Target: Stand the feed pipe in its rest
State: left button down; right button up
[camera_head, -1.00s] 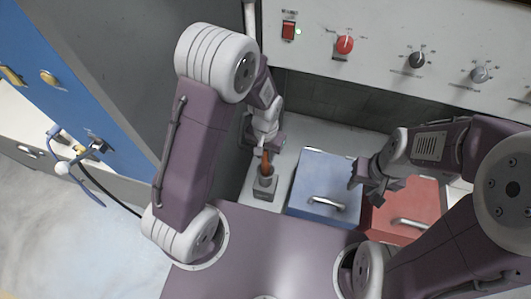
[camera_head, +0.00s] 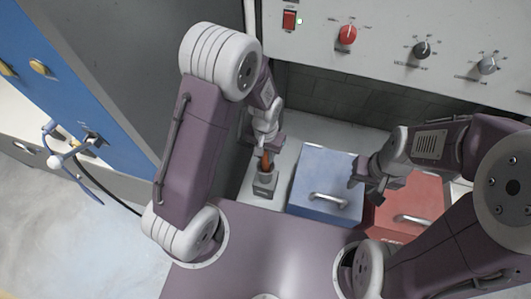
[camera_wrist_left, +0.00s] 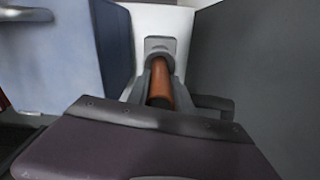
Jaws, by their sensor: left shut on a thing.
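The feed pipe (camera_head: 266,162) is a short orange-brown tube. My left gripper (camera_head: 265,151) is shut on it and holds it above the near end of the white counter. The rest (camera_head: 265,185) is a small grey block with a socket, and the pipe's lower end appears at or in it. In the left wrist view the pipe (camera_wrist_left: 161,84) lines up with the grey rest (camera_wrist_left: 159,46); whether it is fully seated cannot be told. My right gripper (camera_head: 364,180) hangs over the blue and red boxes, with its jaw opening unclear.
A blue box (camera_head: 325,183) with a metal handle stands right of the rest, with a red box (camera_head: 408,212) beyond it. A grey wall (camera_head: 115,75) stands close on the left. A white control panel (camera_head: 385,55) with knobs is behind.

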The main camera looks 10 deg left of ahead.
aim_at(266, 161)
pick_arm(q)
jog(key=shift+f+b, duration=1.6)
jog(key=shift+f, duration=0.85)
jog(key=c, duration=1.1)
grip_release()
jog(key=shift+o, duration=0.2)
jog(key=shift+r, duration=0.1)
notch_tip(266, 161, up, 9)
jog(key=shift+p, duration=0.55)
